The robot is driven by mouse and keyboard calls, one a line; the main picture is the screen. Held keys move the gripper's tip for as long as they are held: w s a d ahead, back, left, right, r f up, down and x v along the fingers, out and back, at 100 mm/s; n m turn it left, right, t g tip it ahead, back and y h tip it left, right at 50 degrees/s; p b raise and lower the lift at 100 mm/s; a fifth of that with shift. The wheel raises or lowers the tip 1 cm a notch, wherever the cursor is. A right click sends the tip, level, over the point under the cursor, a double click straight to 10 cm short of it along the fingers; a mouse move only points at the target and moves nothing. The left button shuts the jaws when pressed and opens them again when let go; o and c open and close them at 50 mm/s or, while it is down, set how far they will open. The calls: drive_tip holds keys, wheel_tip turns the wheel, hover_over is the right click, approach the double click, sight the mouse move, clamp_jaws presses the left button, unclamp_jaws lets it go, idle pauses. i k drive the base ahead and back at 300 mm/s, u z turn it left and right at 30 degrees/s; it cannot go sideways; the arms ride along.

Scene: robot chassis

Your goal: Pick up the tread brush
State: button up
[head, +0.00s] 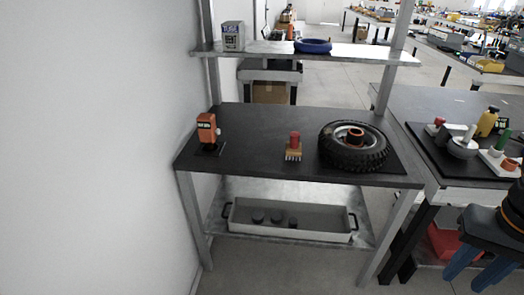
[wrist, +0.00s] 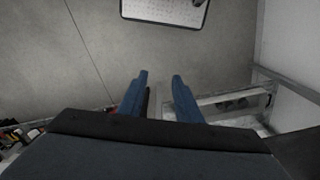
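The tread brush (head: 293,148) stands on the black workbench top (head: 250,150). My gripper (head: 470,272) is at the lower right in the head view, well right of the brush and in front of the right-hand table. In the wrist view the two blue fingers of my gripper (wrist: 160,85) are apart with nothing between them. The wrist view shows floor beyond the fingers, and the brush is not visible there.
A tyre on a wheel (head: 353,147) lies right of the brush. An orange device (head: 206,130) stands at the left. A grey tray (head: 290,222) is on the lower shelf. A blue ring (head: 313,46) and a box (head: 233,36) sit on the upper shelf. A wall borders the left side.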

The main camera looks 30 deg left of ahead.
sight(293, 147)
drive_tip(key=u, duration=0.7)
drive_tip(key=i, duration=0.85)
drive_tip(key=u, duration=0.6)
